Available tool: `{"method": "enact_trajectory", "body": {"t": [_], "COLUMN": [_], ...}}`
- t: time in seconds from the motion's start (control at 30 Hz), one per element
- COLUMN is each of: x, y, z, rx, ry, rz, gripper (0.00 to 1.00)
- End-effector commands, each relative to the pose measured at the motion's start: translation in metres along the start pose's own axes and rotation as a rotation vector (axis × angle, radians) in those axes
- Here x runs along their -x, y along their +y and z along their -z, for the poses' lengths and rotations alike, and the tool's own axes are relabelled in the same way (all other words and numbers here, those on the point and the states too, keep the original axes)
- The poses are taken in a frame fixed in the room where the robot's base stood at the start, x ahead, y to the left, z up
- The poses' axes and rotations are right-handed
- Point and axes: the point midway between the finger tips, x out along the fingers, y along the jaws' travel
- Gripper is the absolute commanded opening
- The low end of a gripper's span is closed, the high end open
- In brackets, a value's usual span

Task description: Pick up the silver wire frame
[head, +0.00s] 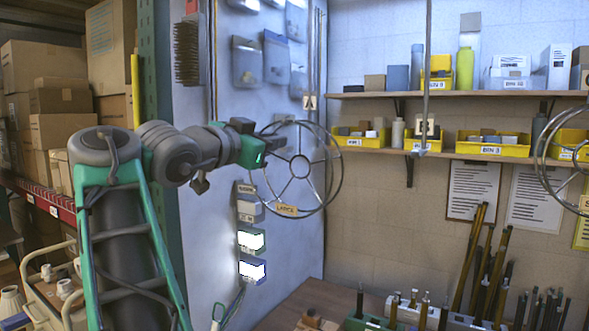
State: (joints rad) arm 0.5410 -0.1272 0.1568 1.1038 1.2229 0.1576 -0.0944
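A second similar wire frame (540,160) is partly cut off at the right edge. My gripper (279,131), at the end of my arm from the left, is at the upper left part of the first frame's ring. Its dark fingers overlap the wire in this view. I cannot tell whether they are closed on it or only beside it.
A tan label (287,210) shows at the ring's lower edge. Small bins (252,240) are on the panel below. Shelves with yellow bins (491,143) stand at the right. A workbench (325,299) with several upright rods is below. Stacked boxes (62,130) fill the left.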

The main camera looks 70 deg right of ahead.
Motion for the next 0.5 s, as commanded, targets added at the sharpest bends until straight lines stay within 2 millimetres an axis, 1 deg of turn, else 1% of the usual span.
{"method": "enact_trajectory", "body": {"t": [0.03,0.13,0.5], "x": [0.0002,0.0005,0.001], "y": [-0.0002,-0.0005,-0.0012], "z": [0.0,-0.0001,-0.0004], "rx": [0.0,0.0,0.001], "ry": [0.0,0.0,-0.001], "rz": [0.001,0.001,0.003], "gripper": [0.07,0.0,0.0]}}
